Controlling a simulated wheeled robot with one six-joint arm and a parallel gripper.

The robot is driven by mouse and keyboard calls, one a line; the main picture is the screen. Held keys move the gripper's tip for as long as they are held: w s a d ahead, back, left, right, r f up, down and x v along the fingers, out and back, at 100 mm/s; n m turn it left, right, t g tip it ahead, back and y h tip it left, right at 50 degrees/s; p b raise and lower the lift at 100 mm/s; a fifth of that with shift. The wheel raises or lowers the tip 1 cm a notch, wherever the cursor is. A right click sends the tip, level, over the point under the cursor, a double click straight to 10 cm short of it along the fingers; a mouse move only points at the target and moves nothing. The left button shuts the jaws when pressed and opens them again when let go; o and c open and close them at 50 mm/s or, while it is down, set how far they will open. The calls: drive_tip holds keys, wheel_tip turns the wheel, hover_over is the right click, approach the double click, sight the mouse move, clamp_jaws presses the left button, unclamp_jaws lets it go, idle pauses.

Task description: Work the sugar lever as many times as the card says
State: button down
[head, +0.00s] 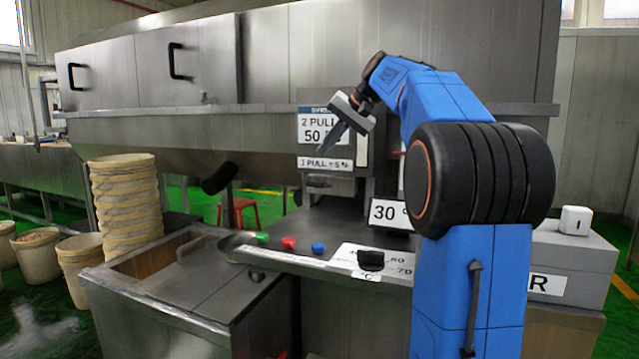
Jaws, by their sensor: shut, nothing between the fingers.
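The card (311,128) is on the front of a grey dispenser box. Its readable part says "2 PULL" and "50"; the rest is covered by my gripper. A lower strip (318,163) reads "1 PULL = 5" with an unclear ending. My gripper (325,152) is shut and empty, pointing down and left in front of the card. A black cylindrical grip (219,178) on a short post stands left of the dispenser, apart from my gripper. I cannot tell whether it is the sugar lever; no lever is clearly marked.
Green (262,239), red (289,243) and blue (318,248) buttons line the metal counter. A black knob (371,260) sits on a numbered dial plate. A "30 °" sign (388,213) stands behind it. A white cube (575,220) marked 1 rests on a grey box at right.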

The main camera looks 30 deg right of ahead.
sight(323, 185)
drive_tip(key=shift+s+a+f, duration=0.15)
drive_tip(key=shift+a+f, duration=0.05)
drive_tip(key=shift+f, duration=0.75)
drive_tip(key=shift+s+a+f, duration=0.1)
drive_tip(key=shift+a+f, duration=0.05)
drive_tip(key=shift+f, duration=0.75)
drive_tip(key=shift+s+a+f, duration=0.15)
drive_tip(key=shift+a+f, duration=0.05)
drive_tip(key=shift+f, duration=0.75)
drive_tip(key=shift+s+a+f, duration=0.1)
drive_tip(key=shift+f, duration=0.3)
